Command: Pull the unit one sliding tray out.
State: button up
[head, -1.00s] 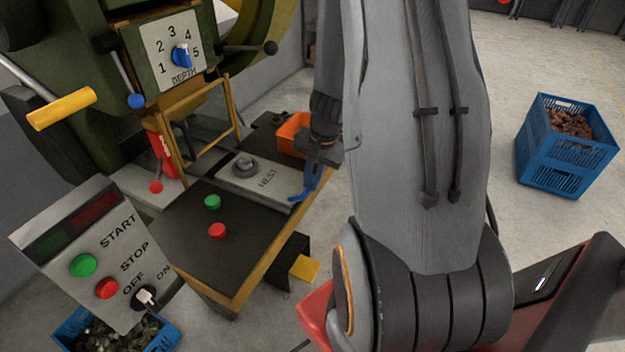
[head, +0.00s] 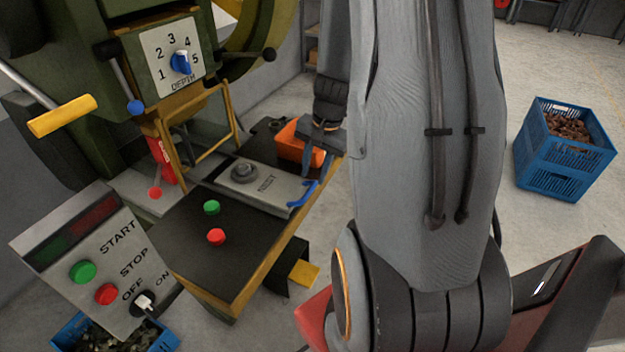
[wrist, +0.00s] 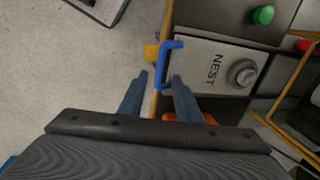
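The sliding tray (head: 283,187) is a light grey plate marked NEST, with a round grey part on top and a blue handle (head: 303,196) on its near-right end. It lies in the dark press table, its handle end close to the table's yellow edge. In the wrist view the tray (wrist: 204,52) and blue handle (wrist: 164,66) show clearly. My gripper (head: 318,174) is above and beside the handle, pointing down. In the wrist view my gripper (wrist: 159,77) is open; its fingertips appear on either side of the handle bar. Whether they touch it, I cannot tell.
Green (head: 211,207) and red (head: 216,236) buttons sit on the table (head: 180,245) beside the tray. An orange bin (head: 291,141) stands behind my gripper. A yellow pedal (head: 304,273) is below the table edge. A control box (head: 90,262) stands front left. Floor right of the table is open.

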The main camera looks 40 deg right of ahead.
jog(key=shift+s+r, duration=0.2)
jog(key=shift+r, duration=0.75)
jog(key=s+a+r+n, duration=0.3)
jog(key=a+n, duration=0.3)
jog(key=a, duration=0.4)
jog(key=s+a+r+n+g+h, duration=0.1)
jog(key=s+a+r+n, duration=0.2)
jog(key=a, duration=0.7)
jog(key=s+n, duration=0.2)
jog(key=n, duration=0.1)
jog(key=shift+s+n, duration=0.15)
jog(key=shift+n, duration=0.25)
jog(key=shift+a, duration=0.1)
